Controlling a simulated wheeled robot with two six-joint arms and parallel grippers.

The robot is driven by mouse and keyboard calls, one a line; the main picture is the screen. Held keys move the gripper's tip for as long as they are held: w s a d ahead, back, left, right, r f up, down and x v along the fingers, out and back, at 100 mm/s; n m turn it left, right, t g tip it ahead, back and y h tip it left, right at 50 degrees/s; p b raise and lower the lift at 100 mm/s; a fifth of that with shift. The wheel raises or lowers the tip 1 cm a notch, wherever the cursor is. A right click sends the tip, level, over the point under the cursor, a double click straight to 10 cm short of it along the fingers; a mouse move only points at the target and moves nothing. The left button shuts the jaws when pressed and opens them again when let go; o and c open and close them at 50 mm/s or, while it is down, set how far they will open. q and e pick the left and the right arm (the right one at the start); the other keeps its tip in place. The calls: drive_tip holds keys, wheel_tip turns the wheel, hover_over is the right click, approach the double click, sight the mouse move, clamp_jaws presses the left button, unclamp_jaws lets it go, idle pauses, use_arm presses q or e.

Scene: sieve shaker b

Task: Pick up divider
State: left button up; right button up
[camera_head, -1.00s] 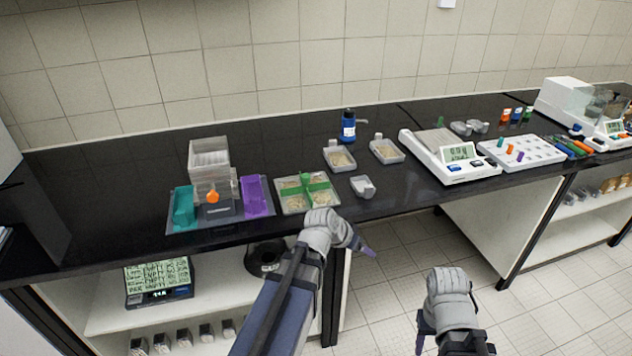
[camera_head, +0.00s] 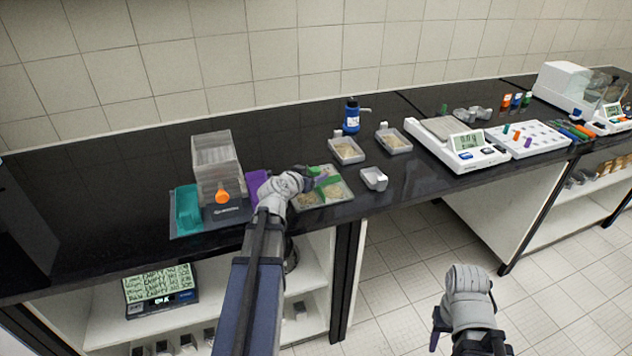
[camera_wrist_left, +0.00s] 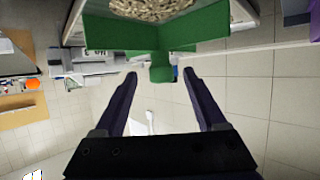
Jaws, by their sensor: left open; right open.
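The green divider (camera_head: 328,182) stands in a pale tray (camera_head: 338,199) of grain samples at the counter's front edge. My left gripper (camera_head: 318,172) is over the tray and hides part of the divider. The left wrist view shows the divider (camera_wrist_left: 150,37) close up, with its green knob (camera_wrist_left: 161,72) between the tips of my open left fingers (camera_wrist_left: 159,76). The fingers look apart from the knob on both sides. My right gripper (camera_head: 437,328) is open and empty, low over the floor in front of the counter.
Grain dishes (camera_head: 347,150), a small empty dish (camera_head: 374,178) and a blue bottle (camera_head: 351,116) are behind and to the right. A balance (camera_head: 455,146) stands further right.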

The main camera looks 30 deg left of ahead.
sight(319, 169)
use_arm(q)
drive_tip(key=shift+b+x, duration=0.9)
drive_tip(key=shift+x, duration=2.15)
drive_tip(key=shift+s+r, duration=0.1)
drive_tip(key=shift+r, duration=0.05)
drive_tip(key=shift+c, duration=0.5)
clamp_jaws()
